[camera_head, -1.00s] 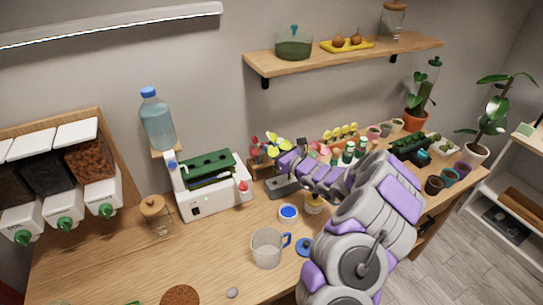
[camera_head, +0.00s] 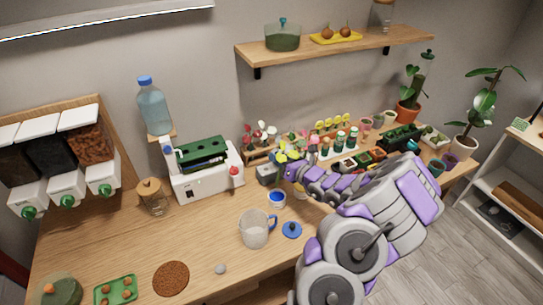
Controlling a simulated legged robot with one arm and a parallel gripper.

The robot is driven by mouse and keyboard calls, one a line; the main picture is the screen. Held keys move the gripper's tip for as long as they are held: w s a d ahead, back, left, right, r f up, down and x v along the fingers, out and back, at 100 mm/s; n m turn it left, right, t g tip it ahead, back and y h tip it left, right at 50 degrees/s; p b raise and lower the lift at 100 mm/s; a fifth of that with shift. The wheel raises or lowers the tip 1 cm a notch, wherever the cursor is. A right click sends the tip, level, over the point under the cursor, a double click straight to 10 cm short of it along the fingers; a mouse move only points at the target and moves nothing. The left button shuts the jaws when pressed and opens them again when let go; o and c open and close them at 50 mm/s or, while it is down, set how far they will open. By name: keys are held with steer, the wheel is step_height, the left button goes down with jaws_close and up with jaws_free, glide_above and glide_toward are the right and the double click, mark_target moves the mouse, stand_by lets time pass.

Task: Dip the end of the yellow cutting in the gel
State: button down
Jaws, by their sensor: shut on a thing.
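My gripper (camera_head: 270,174) is shut on the yellow cutting (camera_head: 283,157), whose yellow leaves show just above the jaws. The cutting's stem and lower end are too small or hidden to make out. The gel pot (camera_head: 277,198), a small white pot with blue inside, stands open on the bench just below and in front of my gripper. I see a gap between gripper and pot in the picture, but I cannot tell the height. A blue lid (camera_head: 292,230) lies on the bench near the pot.
A clear mug (camera_head: 256,229) with a blue handle stands close in front of the pot. A white machine (camera_head: 204,170) is to the left. A rack of flowers (camera_head: 262,139) is behind. Bare bench (camera_head: 205,227) lies left of the mug.

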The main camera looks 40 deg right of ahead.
steer(key=shift+d+f+b, duration=0.2)
steer(key=shift+f+b, duration=2.1)
steer(key=shift+f, duration=0.65)
steer(key=shift+f, duration=0.5)
steer(key=shift+r, duration=0.1)
step_height(320, 180, up, 7)
steer(key=p, duration=0.5)
stand_by(0.4)
